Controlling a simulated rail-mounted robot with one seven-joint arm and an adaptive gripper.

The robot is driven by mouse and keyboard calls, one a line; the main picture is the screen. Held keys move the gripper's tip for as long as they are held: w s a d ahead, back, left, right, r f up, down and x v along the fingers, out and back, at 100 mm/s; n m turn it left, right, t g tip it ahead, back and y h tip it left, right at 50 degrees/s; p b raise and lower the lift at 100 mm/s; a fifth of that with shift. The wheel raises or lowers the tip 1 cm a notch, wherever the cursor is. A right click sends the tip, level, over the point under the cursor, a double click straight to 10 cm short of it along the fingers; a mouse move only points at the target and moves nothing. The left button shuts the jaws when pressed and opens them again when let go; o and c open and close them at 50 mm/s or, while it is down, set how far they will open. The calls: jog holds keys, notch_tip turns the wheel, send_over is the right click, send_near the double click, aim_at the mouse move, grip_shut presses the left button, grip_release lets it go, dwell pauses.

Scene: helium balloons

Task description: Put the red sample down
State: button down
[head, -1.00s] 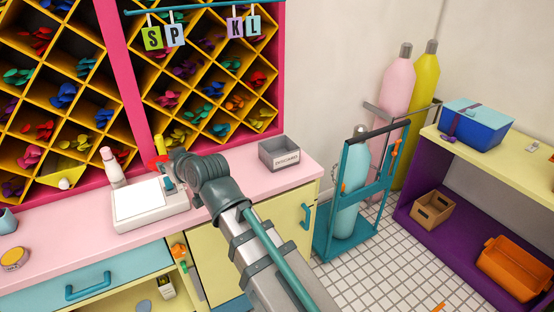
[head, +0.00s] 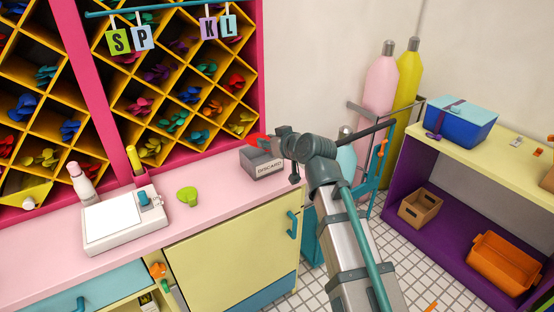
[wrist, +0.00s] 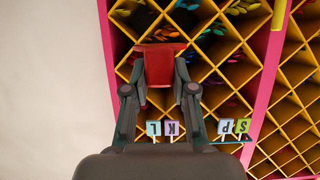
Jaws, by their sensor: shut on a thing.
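My gripper (head: 272,144) is shut on the red sample (head: 256,141), and holds it over the back of the counter. In the head view the red sample appears just above the grey box labelled DISCARD (head: 268,170); I cannot tell whether it is over the box's opening or behind it. In the wrist view the red sample (wrist: 161,64) sits between the two fingertips of my gripper. Part of the box is hidden behind my arm.
A green balloon (head: 187,196) lies on the pink counter (head: 222,205). A white device (head: 112,222) with a blue knob stands to its left. A yellow-and-pink diamond rack (head: 150,105) of balloons rises behind. Gas cylinders (head: 381,85) stand at the right.

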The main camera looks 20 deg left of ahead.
aim_at(261, 134)
jog(key=w+a+f+p, duration=0.1)
jog(key=w, duration=0.1)
jog(key=w+a+f+p, duration=0.1)
jog(key=w+a, duration=0.1)
jog(key=w, duration=0.1)
jog(key=w+a+f+p, duration=0.1)
jog(key=w+a+f, duration=0.1)
jog(key=shift+w+a, duration=0.15)
jog(key=shift+w, duration=0.15)
jog(key=w+a+f+p, duration=0.2)
jog(key=w+f+p, duration=0.1)
jog(key=f, duration=0.5)
jog(key=shift+w+f, duration=0.2)
jog(key=shift+f, duration=0.15)
jog(key=shift+f, duration=0.2)
jog(key=c, duration=0.9)
grip_release()
jog(key=shift+r, duration=0.1)
jog(key=shift+c, duration=0.2)
jog(key=shift+r, duration=0.1)
